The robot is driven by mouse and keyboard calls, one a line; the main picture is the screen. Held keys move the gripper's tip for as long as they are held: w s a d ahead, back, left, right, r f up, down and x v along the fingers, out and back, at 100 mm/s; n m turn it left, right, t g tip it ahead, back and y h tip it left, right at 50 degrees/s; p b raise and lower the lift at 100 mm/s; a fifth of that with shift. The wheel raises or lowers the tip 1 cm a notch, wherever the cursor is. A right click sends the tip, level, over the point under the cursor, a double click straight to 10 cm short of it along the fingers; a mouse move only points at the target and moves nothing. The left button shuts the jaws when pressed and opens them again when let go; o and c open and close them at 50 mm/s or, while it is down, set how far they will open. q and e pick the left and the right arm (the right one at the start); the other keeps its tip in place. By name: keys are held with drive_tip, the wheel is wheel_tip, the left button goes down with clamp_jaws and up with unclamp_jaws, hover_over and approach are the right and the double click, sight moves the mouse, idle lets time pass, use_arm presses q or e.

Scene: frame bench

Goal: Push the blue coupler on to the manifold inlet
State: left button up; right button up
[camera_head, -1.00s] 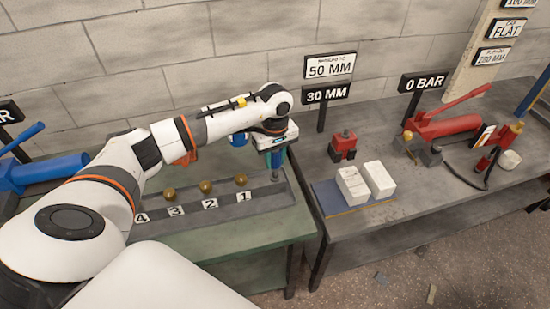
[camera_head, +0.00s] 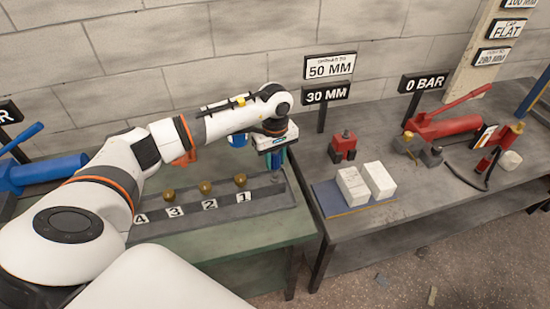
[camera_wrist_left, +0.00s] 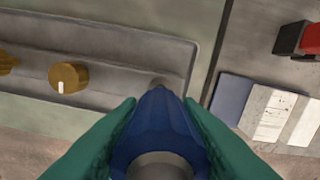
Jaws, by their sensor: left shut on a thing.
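The blue coupler (camera_wrist_left: 158,130) is between the green fingers of my left gripper (camera_wrist_left: 160,142), which is shut on it. In the head view my left gripper (camera_head: 278,160) is over the right end of the grey manifold (camera_head: 160,226), near label 1. A small grey stub, which looks like the inlet (camera_wrist_left: 158,82), shows just past the coupler's far end in the wrist view. The coupler is in line with it and very close. I cannot tell whether they touch or how far the coupler is on. My right gripper is not in view.
Several brass knobs (camera_head: 240,180) stand along the manifold beside number labels. On the bench to the right are white blocks (camera_head: 352,186) on a blue plate, a red block (camera_head: 343,146) and a red pump (camera_head: 445,124). A blue pump (camera_head: 45,172) is at the left.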

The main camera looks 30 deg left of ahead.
sight(275, 168)
use_arm(q)
drive_tip(key=shift+f+b, duration=1.95)
drive_tip(key=shift+f, duration=0.1)
drive_tip(key=o, duration=1.2)
drive_tip(key=shift+r, duration=0.1)
drive_tip(key=shift+c, duration=0.2)
wheel_tip(275, 168, up, 12)
drive_tip(key=shift+r+b, duration=0.1)
drive_tip(key=shift+b, duration=1.1)
